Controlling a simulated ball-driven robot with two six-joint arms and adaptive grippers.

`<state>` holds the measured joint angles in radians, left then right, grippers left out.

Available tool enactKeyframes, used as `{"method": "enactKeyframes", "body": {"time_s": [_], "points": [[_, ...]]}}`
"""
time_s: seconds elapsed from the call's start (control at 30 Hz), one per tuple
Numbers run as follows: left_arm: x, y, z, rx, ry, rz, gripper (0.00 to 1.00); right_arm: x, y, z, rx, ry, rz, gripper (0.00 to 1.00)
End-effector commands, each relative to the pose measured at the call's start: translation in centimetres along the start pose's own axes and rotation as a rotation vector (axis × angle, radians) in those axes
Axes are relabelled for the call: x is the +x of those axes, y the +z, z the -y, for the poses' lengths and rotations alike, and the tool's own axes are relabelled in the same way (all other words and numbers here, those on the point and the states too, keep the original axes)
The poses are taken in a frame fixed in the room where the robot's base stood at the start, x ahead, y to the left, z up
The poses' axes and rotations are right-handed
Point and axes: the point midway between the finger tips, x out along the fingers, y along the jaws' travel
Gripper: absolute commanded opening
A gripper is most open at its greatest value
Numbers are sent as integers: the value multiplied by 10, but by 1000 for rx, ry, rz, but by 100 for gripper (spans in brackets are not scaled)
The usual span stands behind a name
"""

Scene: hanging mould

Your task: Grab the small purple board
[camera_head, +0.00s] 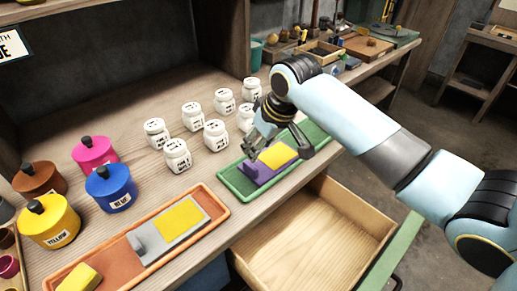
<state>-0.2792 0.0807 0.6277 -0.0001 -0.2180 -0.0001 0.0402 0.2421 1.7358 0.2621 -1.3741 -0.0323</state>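The small purple board (262,172) lies in a green tray (236,188) on the bench, right of the middle. It has a raised purple handle and a yellow patch (279,155) on its right half. My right gripper (277,147) comes in from the right and hangs just above the back of the board. Its fingers are spread apart, one over the board's left part and one to the right of the yellow patch. It looks open and empty. Whether a finger touches the board cannot be told. My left gripper is out of view.
An orange tray (222,212) with a grey board (160,238) and yellow block (80,278) lies front left. White jars (178,156) stand behind, close to my gripper. Colored pots (110,187) stand left. An open, empty drawer (315,240) juts out below the bench edge.

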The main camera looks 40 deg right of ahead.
Motion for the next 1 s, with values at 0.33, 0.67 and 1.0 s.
{"method": "enactKeyframes", "body": {"time_s": [0.33, 0.67, 1.0], "points": [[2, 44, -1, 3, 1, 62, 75, 48, 2, 0, 0, 0, 3, 42], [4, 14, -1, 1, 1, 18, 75, 93, 4, 5, 0, 2, 3, 42], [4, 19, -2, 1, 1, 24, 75, 99, 4, 5, -1, 3, 2, 38]]}}
